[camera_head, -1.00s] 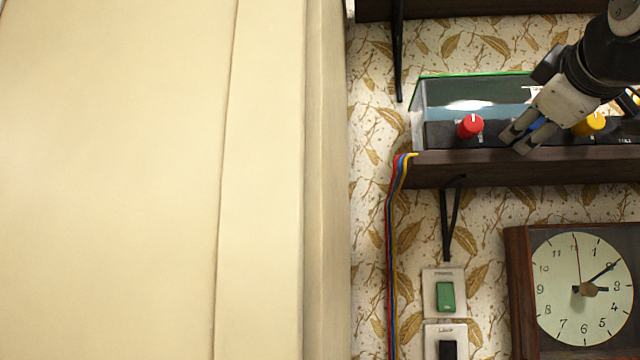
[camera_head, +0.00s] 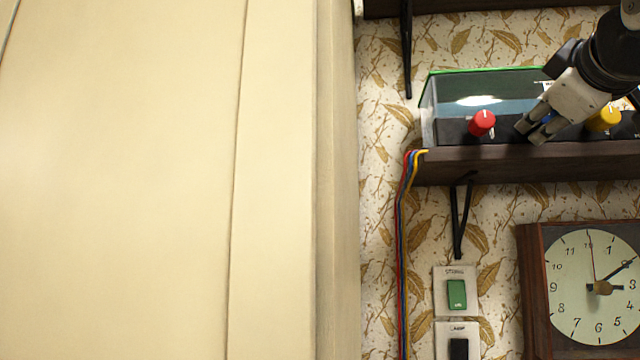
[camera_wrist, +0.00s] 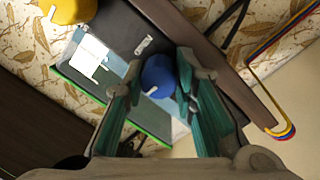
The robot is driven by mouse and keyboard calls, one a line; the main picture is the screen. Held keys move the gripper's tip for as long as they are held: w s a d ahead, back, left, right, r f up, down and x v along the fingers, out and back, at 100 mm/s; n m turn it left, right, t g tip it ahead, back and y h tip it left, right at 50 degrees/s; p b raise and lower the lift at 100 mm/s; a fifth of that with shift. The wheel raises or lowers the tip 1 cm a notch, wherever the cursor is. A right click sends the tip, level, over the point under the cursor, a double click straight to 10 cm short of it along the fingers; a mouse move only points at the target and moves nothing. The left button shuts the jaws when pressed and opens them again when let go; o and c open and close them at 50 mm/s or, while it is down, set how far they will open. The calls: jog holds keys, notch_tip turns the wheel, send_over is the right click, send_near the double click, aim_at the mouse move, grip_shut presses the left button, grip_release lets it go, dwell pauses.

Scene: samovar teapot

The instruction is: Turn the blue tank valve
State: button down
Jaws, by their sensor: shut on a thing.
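The blue tank valve (camera_wrist: 158,76) is a round blue knob with a white mark at its lower left in the wrist view. My gripper (camera_wrist: 161,73) is shut on it, with one fingertip at each side of the knob. In the head view my gripper (camera_head: 528,133) reaches down from the upper right to the tank's dark front panel, between the red knob (camera_head: 482,123) and the yellow knob (camera_head: 604,118). There the fingers hide most or all of the blue valve.
The glass tank (camera_head: 488,101) with a green rim stands on a dark wooden shelf (camera_head: 500,165). Coloured cables (camera_head: 403,230) hang from the shelf's left end. Below are a green switch (camera_head: 457,294) and a wall clock (camera_head: 590,285). A large cream surface (camera_head: 150,180) fills the left.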

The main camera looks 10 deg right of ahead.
jog(key=m, duration=0.4)
jog(key=shift+m, duration=0.3)
jog(key=m, duration=0.3)
jog(key=shift+d+m+g+y, duration=0.1)
jog(key=shift+m+g+y, duration=0.2)
jog(key=m, duration=0.4)
jog(key=shift+m+y, duration=0.4)
jog(key=shift+m, duration=1.7)
jog(key=c, duration=1.3)
grip_release()
jog(key=shift+s, duration=0.15)
